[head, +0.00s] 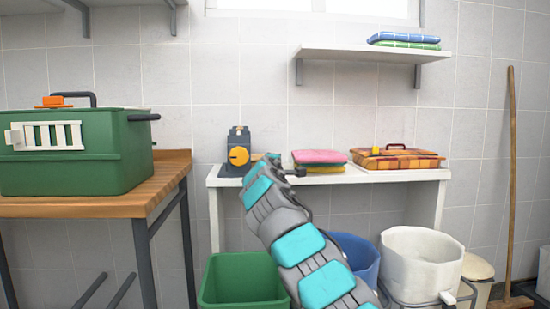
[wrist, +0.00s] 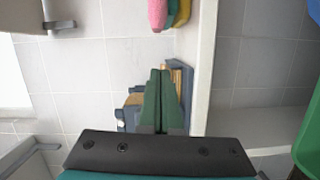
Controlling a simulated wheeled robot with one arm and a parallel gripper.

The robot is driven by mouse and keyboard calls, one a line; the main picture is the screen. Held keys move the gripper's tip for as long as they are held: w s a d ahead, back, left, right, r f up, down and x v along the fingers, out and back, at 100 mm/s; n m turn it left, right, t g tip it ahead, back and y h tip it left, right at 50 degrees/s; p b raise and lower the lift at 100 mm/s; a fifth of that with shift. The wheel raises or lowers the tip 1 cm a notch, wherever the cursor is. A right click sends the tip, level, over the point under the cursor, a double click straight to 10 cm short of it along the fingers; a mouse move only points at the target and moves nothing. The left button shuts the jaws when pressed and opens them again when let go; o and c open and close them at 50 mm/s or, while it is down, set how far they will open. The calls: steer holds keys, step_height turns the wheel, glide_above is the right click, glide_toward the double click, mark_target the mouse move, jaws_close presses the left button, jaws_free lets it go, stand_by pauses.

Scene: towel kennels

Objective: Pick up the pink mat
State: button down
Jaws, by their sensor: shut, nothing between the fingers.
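The pink mat (head: 320,156) lies flat on top of a small folded stack on the white table, with yellow and green layers under it. In the wrist view, the pink mat (wrist: 157,14) shows at the top edge, partly cut off. My gripper (wrist: 160,72) is shut and empty, its dark green fingers pointing toward the stack with a gap between. In the head view my arm reaches up from below to the table's front, left of the stack.
A grey device with an orange knob (head: 238,156) stands left of the stack. A shelf (head: 372,54) with folded towels hangs above. Bins, including a green one (head: 243,280), stand below. A green box (head: 75,165) sits on the wooden table.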

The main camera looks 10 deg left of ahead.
mark_target(300, 155)
steer(key=shift+n, duration=0.5)
steer(key=w+p, duration=0.2)
steer(key=w+a+r+p, duration=0.1)
steer(key=w+p, duration=0.5)
steer(key=shift+a+r, duration=0.2)
steer(key=shift+a, duration=0.05)
steer(key=shift+w+f+p, duration=0.25)
steer(key=shift+w+p, duration=0.5)
steer(key=shift+p, duration=0.4)
steer(key=shift+w+d+f+b, duration=0.1)
steer(key=shift+d+f+b, duration=0.05)
steer(key=shift+d+b, duration=0.2)
steer(key=shift+w+d, duration=0.2)
steer(key=shift+d, duration=0.6)
steer(key=shift+w+d, duration=0.15)
steer(key=shift+d, duration=0.65)
